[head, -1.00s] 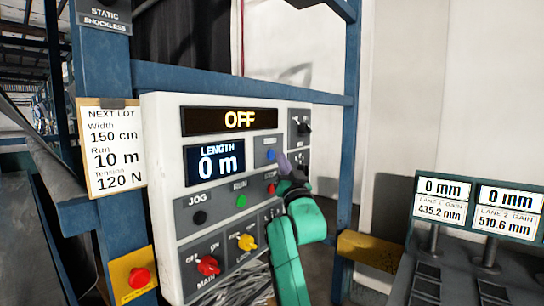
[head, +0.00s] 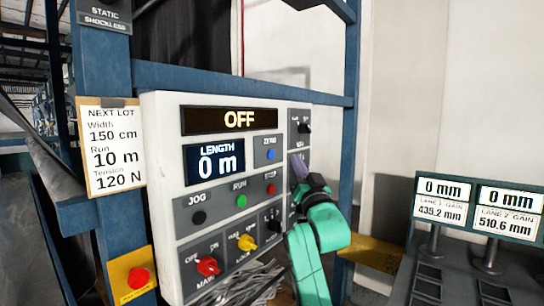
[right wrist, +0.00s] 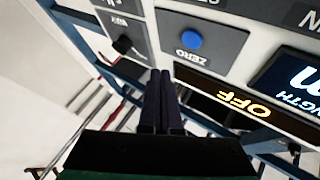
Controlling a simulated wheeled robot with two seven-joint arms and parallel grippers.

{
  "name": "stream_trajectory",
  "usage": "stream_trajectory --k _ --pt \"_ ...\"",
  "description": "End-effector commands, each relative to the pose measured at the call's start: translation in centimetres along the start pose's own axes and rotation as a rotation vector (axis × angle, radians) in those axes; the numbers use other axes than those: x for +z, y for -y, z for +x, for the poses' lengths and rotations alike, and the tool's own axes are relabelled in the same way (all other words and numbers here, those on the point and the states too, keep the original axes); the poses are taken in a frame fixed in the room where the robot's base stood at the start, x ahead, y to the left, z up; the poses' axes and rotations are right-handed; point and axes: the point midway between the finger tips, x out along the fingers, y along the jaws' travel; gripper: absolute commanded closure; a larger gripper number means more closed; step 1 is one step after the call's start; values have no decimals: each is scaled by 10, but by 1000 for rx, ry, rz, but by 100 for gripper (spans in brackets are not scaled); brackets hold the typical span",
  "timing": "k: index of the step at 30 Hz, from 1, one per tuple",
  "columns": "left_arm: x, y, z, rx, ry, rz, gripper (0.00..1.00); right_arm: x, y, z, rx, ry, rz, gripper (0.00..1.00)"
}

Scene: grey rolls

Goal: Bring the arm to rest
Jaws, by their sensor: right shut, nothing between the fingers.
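My right arm (head: 308,250) is green and comes up from the bottom of the head view. Its gripper (head: 297,162) is in front of the right edge of the white control panel (head: 165,128), beside the blue ZERO button (head: 271,154). In the right wrist view the fingers (right wrist: 158,75) are closed together and empty. They point toward the gap between the ZERO button (right wrist: 191,39) and a dark knob (right wrist: 122,45). I cannot tell whether the fingertips touch the panel. My left gripper is not in view.
The panel display (head: 230,121) reads OFF, and the length display (head: 214,162) reads 0 m. A blue frame post (head: 352,110) stands right of the arm. A lane-gain console (head: 478,207) is at the right. A red button (head: 139,278) on yellow is at the lower left.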

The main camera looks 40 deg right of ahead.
Motion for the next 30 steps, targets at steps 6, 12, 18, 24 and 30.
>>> stream_trajectory --k 6,12,18,24,30 --pt "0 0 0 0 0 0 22 0 0 0 0 0 0 100" --pt "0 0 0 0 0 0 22 16 4 -5 -4 42 -12 100" --pt "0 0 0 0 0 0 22 145 24 -74 -38 425 -130 100" --pt "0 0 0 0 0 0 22 268 37 -216 -115 924 -270 100" --pt "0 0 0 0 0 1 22 315 39 -348 -203 1304 -358 100"
